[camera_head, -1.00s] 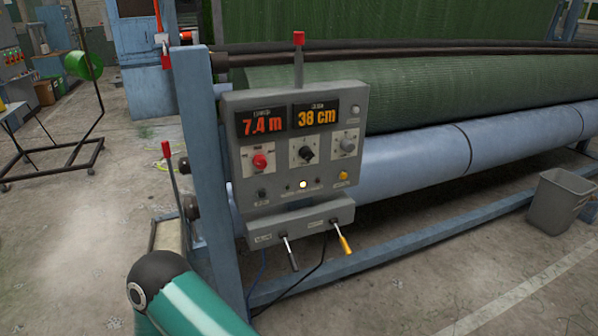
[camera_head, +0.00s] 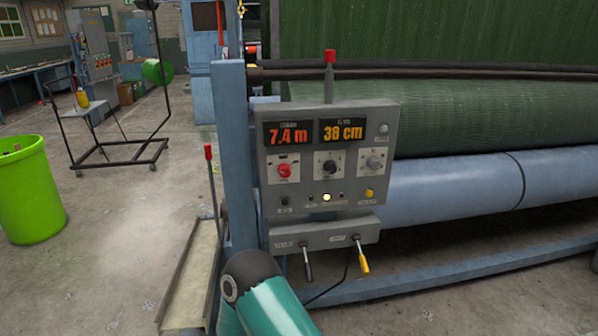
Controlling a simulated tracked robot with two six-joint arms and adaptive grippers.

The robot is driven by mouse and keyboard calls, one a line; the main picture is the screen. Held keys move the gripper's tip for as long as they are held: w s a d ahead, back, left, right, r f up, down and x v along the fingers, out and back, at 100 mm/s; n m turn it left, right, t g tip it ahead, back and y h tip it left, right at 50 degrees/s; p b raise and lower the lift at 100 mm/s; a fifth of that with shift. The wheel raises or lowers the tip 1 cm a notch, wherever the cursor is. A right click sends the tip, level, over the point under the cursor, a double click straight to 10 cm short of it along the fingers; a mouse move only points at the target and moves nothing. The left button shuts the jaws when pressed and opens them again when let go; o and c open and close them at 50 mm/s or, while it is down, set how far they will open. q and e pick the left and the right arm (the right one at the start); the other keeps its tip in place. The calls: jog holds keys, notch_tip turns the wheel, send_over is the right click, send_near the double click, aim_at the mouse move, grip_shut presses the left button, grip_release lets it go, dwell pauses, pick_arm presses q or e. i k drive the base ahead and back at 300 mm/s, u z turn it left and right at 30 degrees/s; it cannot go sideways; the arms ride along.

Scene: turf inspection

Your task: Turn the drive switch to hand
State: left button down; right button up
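The grey control panel (camera_head: 297,205) stands on a blue post at the centre. Its upper displays read 7.4 m (camera_head: 288,134) and 38 cm (camera_head: 342,131). Below them sit a red knob (camera_head: 284,170), a black rotary knob (camera_head: 330,167) and a grey knob (camera_head: 374,163). The labels are too small to read, so I cannot tell which one is the drive switch or where it points. One of my arms, teal with a black joint, shows at the bottom centre below the panel, apart from the knobs. Neither gripper is in view.
A black-handled lever (camera_head: 307,263) and a yellow-handled lever (camera_head: 361,257) hang under the panel. A red-tipped lever (camera_head: 329,75) rises above it. Blue rollers (camera_head: 450,186) and green turf (camera_head: 470,118) lie to the right.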

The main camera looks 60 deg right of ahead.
aim_at(284, 171)
jog(key=z, duration=0.55)
jog(key=i, duration=1.05)
jog(key=z, duration=0.55)
